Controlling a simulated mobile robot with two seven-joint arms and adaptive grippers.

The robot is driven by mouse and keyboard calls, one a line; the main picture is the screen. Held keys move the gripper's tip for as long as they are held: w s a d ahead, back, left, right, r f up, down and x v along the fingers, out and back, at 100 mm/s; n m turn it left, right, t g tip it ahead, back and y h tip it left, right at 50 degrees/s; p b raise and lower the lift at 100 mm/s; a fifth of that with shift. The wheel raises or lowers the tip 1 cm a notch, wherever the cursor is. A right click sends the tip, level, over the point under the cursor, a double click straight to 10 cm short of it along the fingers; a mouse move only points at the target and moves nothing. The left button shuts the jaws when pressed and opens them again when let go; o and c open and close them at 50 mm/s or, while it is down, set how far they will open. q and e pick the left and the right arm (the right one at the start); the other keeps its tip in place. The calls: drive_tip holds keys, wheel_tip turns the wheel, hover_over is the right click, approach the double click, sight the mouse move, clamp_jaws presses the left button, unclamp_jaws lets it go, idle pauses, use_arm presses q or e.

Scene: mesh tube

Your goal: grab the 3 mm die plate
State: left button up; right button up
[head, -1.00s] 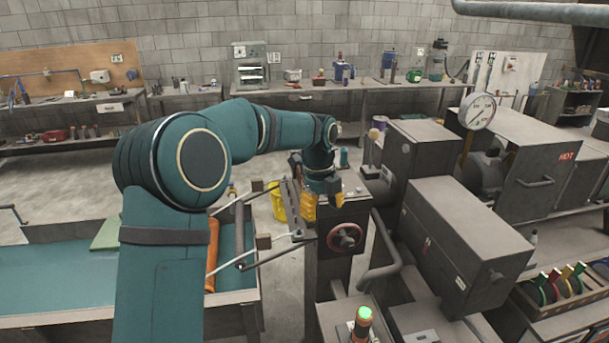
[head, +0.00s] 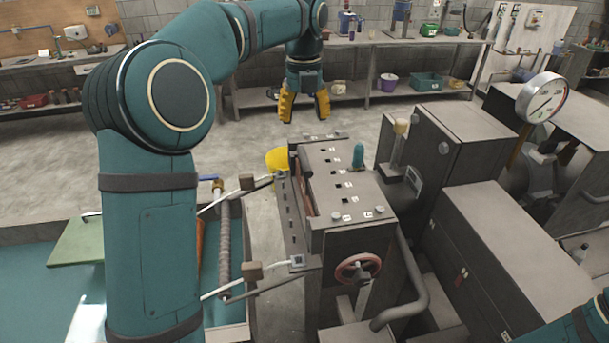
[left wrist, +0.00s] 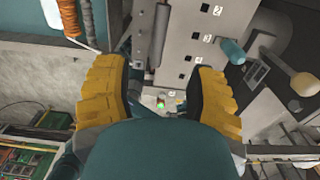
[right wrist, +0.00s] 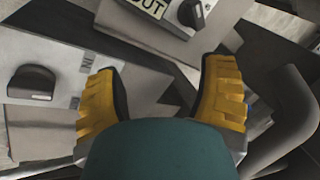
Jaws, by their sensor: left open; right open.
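I cannot make out a plate marked 3 mm in any current view. My left gripper (head: 304,105) is open and empty, pointing down beyond the grey machine (head: 345,185) in the head view. In the left wrist view its yellow fingers (left wrist: 163,80) are spread, with the machine's labelled top and a teal peg (left wrist: 232,50) beyond them. My right gripper (right wrist: 160,82) is open and empty in its wrist view, near grey panels with black knobs (right wrist: 32,84). It is outside the head view, where only part of my right arm shows at lower right.
A red handwheel (head: 358,268) and a bent grey pipe (head: 408,285) are on the near side of the machine. Large grey boxes (head: 490,250) and a round gauge (head: 542,97) stand to the right. A yellow bucket (head: 277,160) is behind the machine. Open floor lies at the back left.

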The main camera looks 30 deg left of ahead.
sight(305, 157)
use_arm(q)
drive_tip(key=f, duration=0.4)
drive_tip(key=f+b, duration=0.1)
drive_tip(key=f, duration=0.8)
drive_tip(key=shift+s+d+f, duration=0.25)
drive_tip(key=shift+s+f, duration=0.05)
drive_tip(key=shift+s, duration=0.05)
clamp_jaws()
drive_tip(key=shift+r, duration=0.1)
